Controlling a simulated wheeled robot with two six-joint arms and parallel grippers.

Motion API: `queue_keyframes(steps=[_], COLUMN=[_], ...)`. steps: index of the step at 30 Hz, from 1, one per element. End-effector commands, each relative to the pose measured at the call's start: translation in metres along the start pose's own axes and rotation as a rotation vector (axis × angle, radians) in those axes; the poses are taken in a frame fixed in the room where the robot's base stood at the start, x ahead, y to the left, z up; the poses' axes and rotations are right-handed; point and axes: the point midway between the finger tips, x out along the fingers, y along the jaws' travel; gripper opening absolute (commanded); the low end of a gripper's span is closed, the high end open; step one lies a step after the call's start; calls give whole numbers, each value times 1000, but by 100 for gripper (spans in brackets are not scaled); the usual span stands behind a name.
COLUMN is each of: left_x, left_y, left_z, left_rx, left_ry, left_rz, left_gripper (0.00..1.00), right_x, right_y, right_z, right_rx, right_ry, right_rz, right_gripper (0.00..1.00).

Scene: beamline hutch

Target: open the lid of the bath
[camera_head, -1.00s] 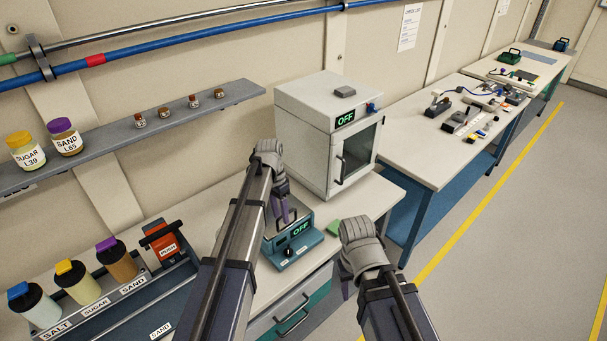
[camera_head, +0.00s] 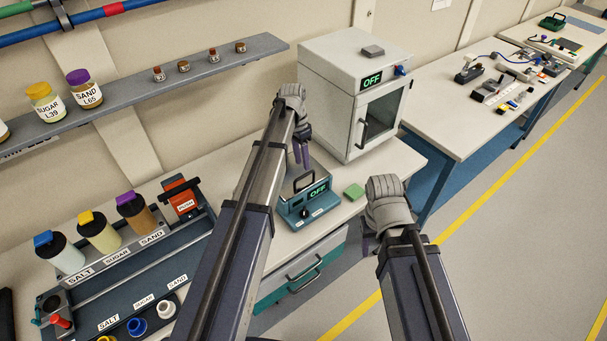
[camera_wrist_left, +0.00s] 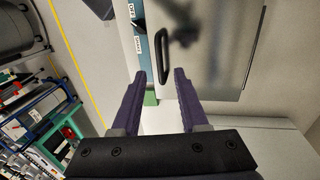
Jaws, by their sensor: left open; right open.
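The bath (camera_head: 296,212) is a teal box with a dark knob and a green OFF display, standing on the bench. Its metal lid (camera_wrist_left: 215,50) looks shut and carries a black loop handle (camera_head: 304,181); the handle also shows in the left wrist view (camera_wrist_left: 164,55). My left gripper (camera_head: 302,158) is open and empty above the bath's back part. In the left wrist view its purple fingers (camera_wrist_left: 160,72) point at the lid, with the handle just beyond the tips and not between them. My right gripper (camera_head: 368,242) is open, in front of the bench's right end, apart from the bath.
A white oven (camera_head: 335,85) with an OFF display stands behind the bath. A green block (camera_head: 354,191) lies right of the bath. A tray (camera_head: 95,268) with several labelled bottles is at left, below a shelf (camera_head: 130,92) of jars. Floor at right is clear.

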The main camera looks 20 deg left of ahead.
Motion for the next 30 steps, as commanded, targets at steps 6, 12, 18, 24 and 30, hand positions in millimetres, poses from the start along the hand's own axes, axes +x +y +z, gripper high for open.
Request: queue_keyframes(steps=[6,12,18,24,30], left_x=[34,42,41,41,41], left_y=[-1,0,0,0,0], left_z=[0,0,0,0,0], left_rx=[0,0,0,0,0], left_ry=[0,0,0,0,0], left_rz=[0,0,0,0,0], left_gripper=[44,44,44,24,2], right_x=[34,41,40,40,40], right_y=[-3,-4,-4,-4,-4], right_z=[-2,-2,-2,-2,-2], right_rx=[-6,-8,-8,-7,-7], right_ry=[0,0,0,0,0], right_rz=[1,2,2,1,1], right_gripper=[50,50,50,50,50])
